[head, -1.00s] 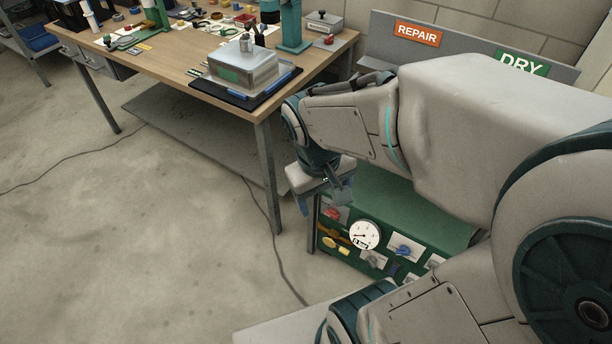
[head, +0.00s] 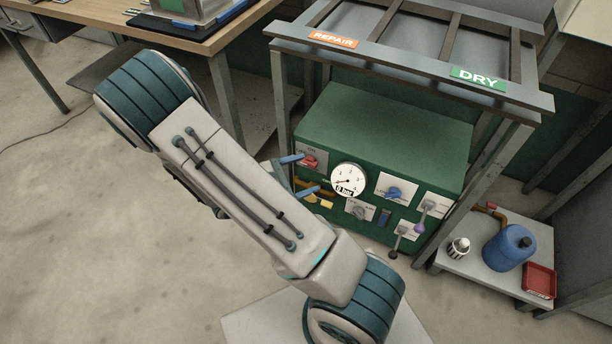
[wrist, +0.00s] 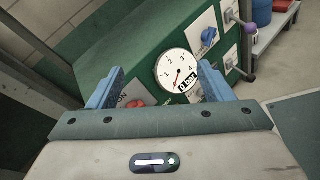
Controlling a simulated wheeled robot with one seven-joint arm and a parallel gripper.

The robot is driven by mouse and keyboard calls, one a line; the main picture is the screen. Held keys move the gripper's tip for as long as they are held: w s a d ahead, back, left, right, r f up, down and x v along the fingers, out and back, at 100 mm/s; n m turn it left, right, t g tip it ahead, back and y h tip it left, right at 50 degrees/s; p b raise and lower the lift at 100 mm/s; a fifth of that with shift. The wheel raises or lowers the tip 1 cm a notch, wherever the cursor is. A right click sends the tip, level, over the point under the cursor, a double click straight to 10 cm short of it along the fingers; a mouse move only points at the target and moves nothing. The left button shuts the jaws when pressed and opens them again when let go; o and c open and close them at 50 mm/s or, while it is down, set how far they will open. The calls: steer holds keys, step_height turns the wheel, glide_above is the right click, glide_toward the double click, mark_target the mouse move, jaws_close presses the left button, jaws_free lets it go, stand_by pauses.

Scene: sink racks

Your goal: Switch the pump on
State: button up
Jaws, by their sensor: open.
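The green pump box (head: 390,115) stands under the rack, its front panel facing me. A red knob (head: 311,161) sits on a pale plate at the panel's upper left; in the wrist view the red knob (wrist: 136,103) is partly hidden, with "ON" lettering beside it. The round white gauge (head: 348,181) reads 0 bar; it also shows in the wrist view (wrist: 177,70). My gripper (head: 300,175) is open and empty at the panel's left side, its blue fingers near the red knob. In the wrist view my gripper (wrist: 158,85) points at the panel; contact cannot be told.
The panel also has a blue knob (head: 395,192), a grey knob (head: 360,212), a yellow handle (head: 325,203) and a purple-tipped lever (head: 420,227). The rack (head: 400,60) with REPAIR and DRY signs stands above. A low shelf at right holds a blue canister (head: 509,248) and red tray (head: 540,280).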

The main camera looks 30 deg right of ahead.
steer(key=w+a+f+n+t+y+b, duration=0.1)
steer(key=w+f+n+t+b, duration=0.2)
steer(key=f+n+t, duration=0.35)
steer(key=w+a+f+n+t+b, duration=0.2)
steer(key=f+n+t+b, duration=0.15)
steer(key=f, duration=0.65)
steer(key=b, duration=0.3)
glide_toward(308, 164)
steer(key=shift+n+g, duration=0.3)
steer(key=x, duration=0.7)
steer(key=shift+w, duration=0.2)
steer(key=shift+x, duration=0.8)
steer(key=shift+c, duration=0.3)
steer(key=c, duration=0.9)
